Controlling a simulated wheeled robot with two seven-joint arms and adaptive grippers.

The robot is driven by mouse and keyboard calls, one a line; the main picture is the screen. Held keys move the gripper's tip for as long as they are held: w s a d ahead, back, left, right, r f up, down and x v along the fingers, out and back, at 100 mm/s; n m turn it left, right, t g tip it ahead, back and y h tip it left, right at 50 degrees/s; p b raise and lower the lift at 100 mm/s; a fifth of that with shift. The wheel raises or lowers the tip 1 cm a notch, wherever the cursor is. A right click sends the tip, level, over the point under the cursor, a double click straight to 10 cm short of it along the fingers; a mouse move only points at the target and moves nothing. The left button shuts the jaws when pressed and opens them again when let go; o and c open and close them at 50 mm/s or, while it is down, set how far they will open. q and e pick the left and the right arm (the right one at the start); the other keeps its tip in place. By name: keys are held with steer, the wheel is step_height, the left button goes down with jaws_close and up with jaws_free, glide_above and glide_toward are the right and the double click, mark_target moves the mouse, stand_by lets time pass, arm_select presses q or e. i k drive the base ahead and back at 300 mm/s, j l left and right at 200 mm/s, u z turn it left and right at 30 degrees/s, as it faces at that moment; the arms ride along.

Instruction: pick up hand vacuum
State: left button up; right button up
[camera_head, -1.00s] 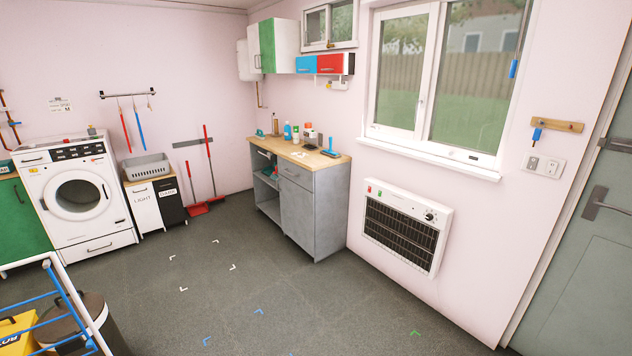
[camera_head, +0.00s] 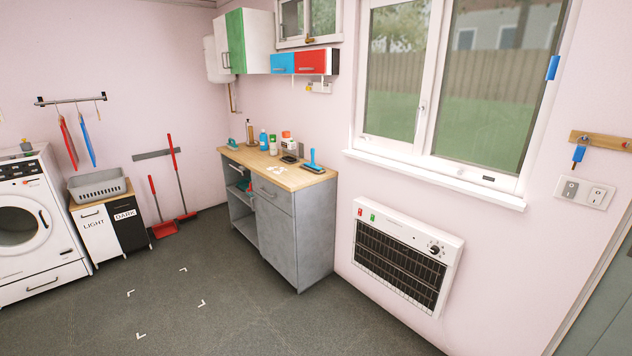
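I cannot pick out a hand vacuum for certain at this distance. A blue upright-handled tool (camera_head: 313,163) stands at the right end of the wooden countertop (camera_head: 262,167). A small teal item (camera_head: 232,144) is at the countertop's left end. Neither of my grippers is in view.
The grey cabinet (camera_head: 272,230) stands against the wall, with several bottles (camera_head: 263,140) on top. A heater (camera_head: 405,256) hangs on the wall at right. A washing machine (camera_head: 25,225) and laundry bins (camera_head: 112,230) stand at left. The grey floor (camera_head: 230,310) ahead is clear.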

mark_target(288, 149)
steer(key=i, duration=0.85)
steer(key=i+z, duration=0.1)
steer(key=i, duration=0.8)
steer(key=i+j, duration=0.15)
steer(key=i, duration=0.7)
steer(key=i+j, duration=0.1)
steer(key=i, duration=0.75)
steer(key=i+l+z, duration=0.05)
